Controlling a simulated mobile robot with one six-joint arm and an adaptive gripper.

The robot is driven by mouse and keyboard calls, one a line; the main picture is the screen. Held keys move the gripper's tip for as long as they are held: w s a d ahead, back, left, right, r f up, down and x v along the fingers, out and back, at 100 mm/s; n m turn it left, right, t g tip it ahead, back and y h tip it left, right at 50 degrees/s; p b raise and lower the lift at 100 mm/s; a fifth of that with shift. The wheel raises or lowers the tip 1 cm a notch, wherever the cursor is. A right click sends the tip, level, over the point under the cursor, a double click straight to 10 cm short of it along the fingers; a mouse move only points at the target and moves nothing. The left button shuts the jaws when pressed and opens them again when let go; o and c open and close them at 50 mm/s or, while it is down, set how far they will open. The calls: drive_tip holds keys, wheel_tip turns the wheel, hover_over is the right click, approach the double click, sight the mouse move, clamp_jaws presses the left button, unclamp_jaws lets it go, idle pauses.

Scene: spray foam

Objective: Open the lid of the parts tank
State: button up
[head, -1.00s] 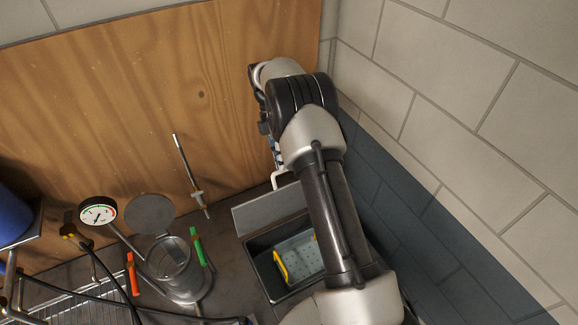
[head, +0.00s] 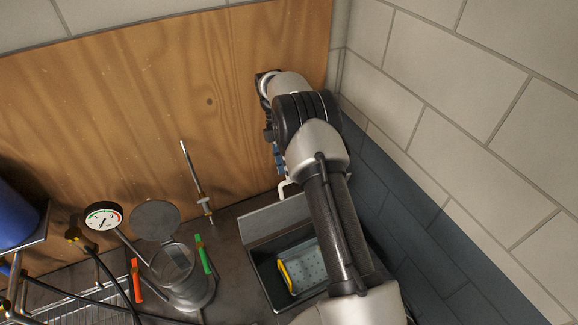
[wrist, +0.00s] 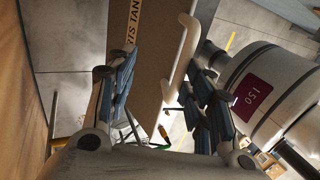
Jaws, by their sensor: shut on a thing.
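The parts tank (head: 257,272) is a dark open box in the head view, with a perforated grey tray and a yellow part inside. Its grey lid (head: 272,220) stands raised at the back edge. The lid's white handle (head: 284,187) shows at its top, just below my gripper (head: 276,152), which is partly hidden by my arm. In the wrist view the lid (wrist: 150,75), with part of its lettering, lies between the fingers of my gripper (wrist: 160,82). The white handle (wrist: 182,58) is close to the right finger. My gripper is shut on the lid; the exact contact is unclear.
A metal pot (head: 178,275) with a raised round cover (head: 155,219), a dial gauge (head: 103,217) and red and green handled clamps stand left of the tank. A thin rod (head: 197,185) stands behind. A wooden panel (head: 150,120) and a block wall (head: 480,130) bound the space.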

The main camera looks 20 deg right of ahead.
drive_tip(key=shift+o, duration=0.4)
drive_tip(key=shift+a+f, duration=0.15)
drive_tip(key=shift+f, duration=0.45)
drive_tip(key=v, duration=0.8)
drive_tip(key=shift+r, duration=0.2)
drive_tip(key=shift+c, duration=0.3)
drive_tip(key=shift+s, duration=0.1)
